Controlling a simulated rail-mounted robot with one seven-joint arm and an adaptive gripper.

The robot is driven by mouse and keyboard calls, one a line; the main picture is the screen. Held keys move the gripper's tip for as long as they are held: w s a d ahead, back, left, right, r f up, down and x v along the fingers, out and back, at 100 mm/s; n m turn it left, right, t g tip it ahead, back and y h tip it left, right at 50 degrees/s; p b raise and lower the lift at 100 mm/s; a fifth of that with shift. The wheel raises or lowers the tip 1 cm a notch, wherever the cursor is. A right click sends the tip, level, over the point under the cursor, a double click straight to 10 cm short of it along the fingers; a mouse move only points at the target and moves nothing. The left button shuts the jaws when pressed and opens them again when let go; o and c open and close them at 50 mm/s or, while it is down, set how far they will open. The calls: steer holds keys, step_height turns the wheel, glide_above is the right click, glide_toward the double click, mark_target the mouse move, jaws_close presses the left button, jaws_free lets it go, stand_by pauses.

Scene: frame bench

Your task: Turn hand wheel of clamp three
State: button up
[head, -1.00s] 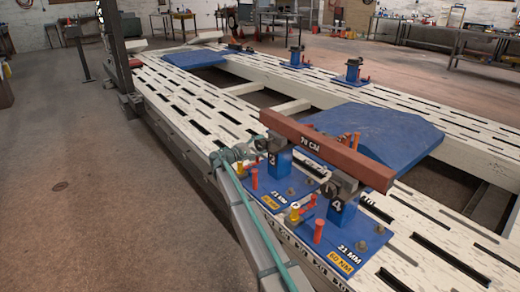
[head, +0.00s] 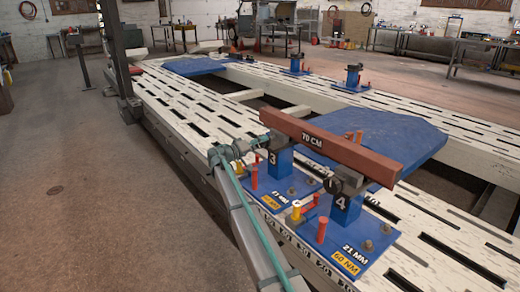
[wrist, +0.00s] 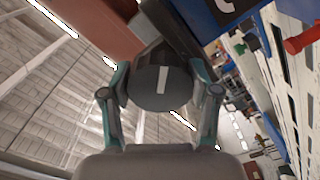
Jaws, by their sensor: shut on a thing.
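Clamp three (head: 280,160) is a blue post with a grey jaw on a blue base plate, marked 3. The red beam (head: 325,143) marked 70 CM rests in its jaw. My gripper (head: 256,147) reaches the clamp from the left, at the end of my teal and grey arm. In the wrist view, its two fingers (wrist: 161,92) are shut around the dark round hand wheel (wrist: 150,97), one on each side. The wheel's face has a white line, nearly upright in that view. In the head view the wheel is mostly hidden by my gripper.
Clamp four (head: 345,205) holds the beam's near end, close on the right. Red and yellow handles stand on the base plates. The white slotted frame (head: 190,107) runs away behind, with a blue pad (head: 385,135) beyond the beam. The floor on the left is clear.

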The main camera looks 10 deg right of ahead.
steer(key=m+b, duration=0.3)
steer(key=m, duration=0.1)
steer(key=shift+f, duration=0.25)
steer(key=shift+r+m+b, duration=0.1)
steer(key=shift+m+b, duration=0.5)
steer(key=shift+m, duration=0.2)
steer(key=o, duration=1.2)
steer(key=shift+r, duration=0.1)
steer(key=v, duration=1.2)
